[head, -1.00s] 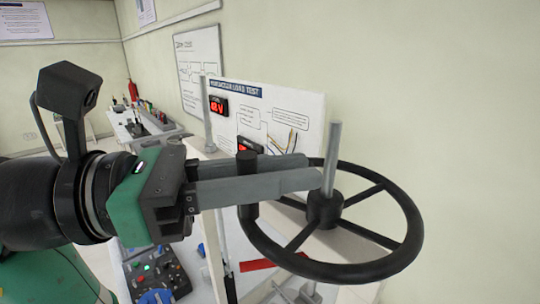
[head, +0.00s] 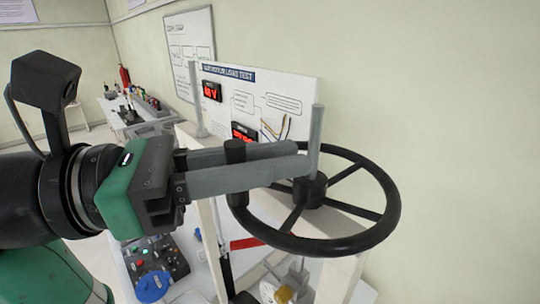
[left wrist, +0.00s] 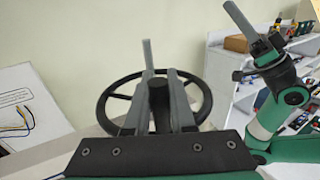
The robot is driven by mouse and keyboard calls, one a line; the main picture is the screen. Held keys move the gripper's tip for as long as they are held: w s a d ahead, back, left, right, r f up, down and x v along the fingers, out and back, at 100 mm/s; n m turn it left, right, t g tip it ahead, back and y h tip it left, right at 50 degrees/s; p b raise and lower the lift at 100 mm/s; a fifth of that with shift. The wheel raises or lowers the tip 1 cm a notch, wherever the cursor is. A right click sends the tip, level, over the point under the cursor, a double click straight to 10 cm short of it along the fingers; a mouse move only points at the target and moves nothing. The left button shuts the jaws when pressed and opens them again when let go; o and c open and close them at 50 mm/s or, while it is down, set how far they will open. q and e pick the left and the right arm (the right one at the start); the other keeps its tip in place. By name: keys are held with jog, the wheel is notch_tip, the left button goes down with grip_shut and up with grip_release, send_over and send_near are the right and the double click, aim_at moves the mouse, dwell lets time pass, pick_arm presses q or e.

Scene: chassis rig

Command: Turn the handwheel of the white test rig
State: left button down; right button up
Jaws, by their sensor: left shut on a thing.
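The black handwheel (head: 388,219) with its spokes and dark hub lies tilted at the white test rig (head: 297,92). A grey rod (head: 316,135) rises at the hub. My left gripper (head: 303,157) is shut on the wheel's black handle knob (head: 235,150), which stands on the rim at its left side. The fingers reach past the knob toward the hub. In the left wrist view the knob (left wrist: 159,98) sits between the two grey fingers, with the wheel (left wrist: 110,95) behind. My right gripper (left wrist: 240,22) shows only in the left wrist view, raised and away from the wheel; its opening is unclear.
The rig's panel carries red displays (head: 211,91) and loose wires. A control box (head: 155,262) with buttons sits below my left arm. A red bar (head: 247,242) is beneath the wheel. A cluttered bench (head: 140,115) stands behind. Wall space right of the wheel is clear.

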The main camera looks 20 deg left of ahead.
pick_arm(q)
jog(key=shift+f, duration=0.1)
dwell(0.4)
jog(key=c, duration=0.8)
grip_release()
jog(key=shift+w+d, duration=0.1)
jog(key=shift+o, duration=0.2)
jog(key=b+v, duration=0.1)
jog(key=v, duration=1)
jog(key=shift+a, duration=0.35)
jog(key=shift+c, duration=0.2)
